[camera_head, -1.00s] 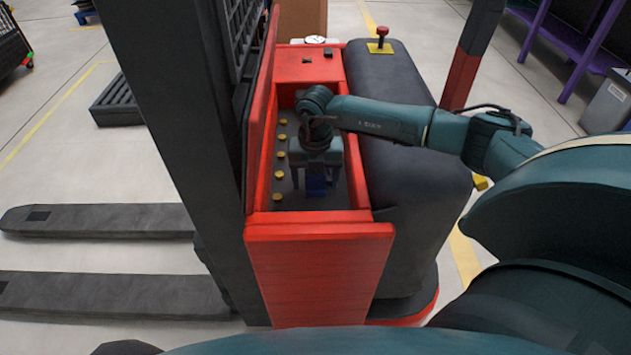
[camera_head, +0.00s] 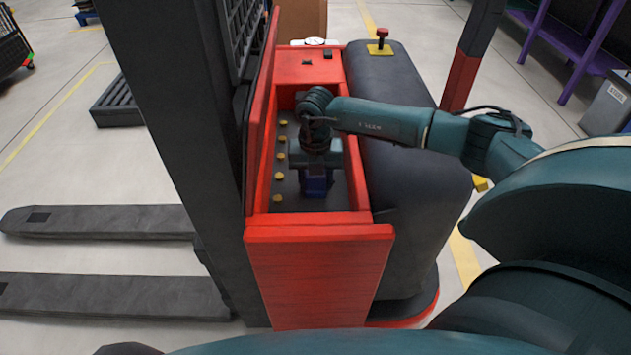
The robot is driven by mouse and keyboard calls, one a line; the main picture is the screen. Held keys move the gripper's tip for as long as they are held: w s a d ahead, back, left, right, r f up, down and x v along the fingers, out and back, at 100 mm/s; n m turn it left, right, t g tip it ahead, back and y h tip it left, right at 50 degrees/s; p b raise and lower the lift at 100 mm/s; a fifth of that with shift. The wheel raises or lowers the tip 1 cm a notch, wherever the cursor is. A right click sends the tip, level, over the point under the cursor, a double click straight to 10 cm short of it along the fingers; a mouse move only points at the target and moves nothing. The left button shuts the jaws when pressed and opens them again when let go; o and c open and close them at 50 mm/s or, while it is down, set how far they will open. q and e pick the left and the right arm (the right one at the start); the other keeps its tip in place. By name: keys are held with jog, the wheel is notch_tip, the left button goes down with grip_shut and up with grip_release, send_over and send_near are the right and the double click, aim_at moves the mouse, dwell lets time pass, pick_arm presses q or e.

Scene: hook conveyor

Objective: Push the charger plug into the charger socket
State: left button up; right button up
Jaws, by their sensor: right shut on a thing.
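My right gripper (camera_head: 316,170) reaches down into the open red compartment (camera_head: 318,229) of a forklift. Its fingers are shut on a blue block (camera_head: 317,187), which looks like the charger plug. Only part of the blue block shows below the gripper. I cannot tell whether it touches anything beneath it. The charger socket is not clearly visible; the gripper and arm may hide it. My left gripper is not in view.
Several yellow knobs (camera_head: 279,173) line the compartment's dark floor at the left. A red lid (camera_head: 262,115) stands open on the left, beside the dark mast (camera_head: 175,110). A dark seat block (camera_head: 410,165) borders the right.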

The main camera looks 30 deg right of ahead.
notch_tip(320, 180, up, 10)
jog(key=shift+r+p, duration=0.1)
jog(key=shift+p, duration=0.2)
dwell(0.3)
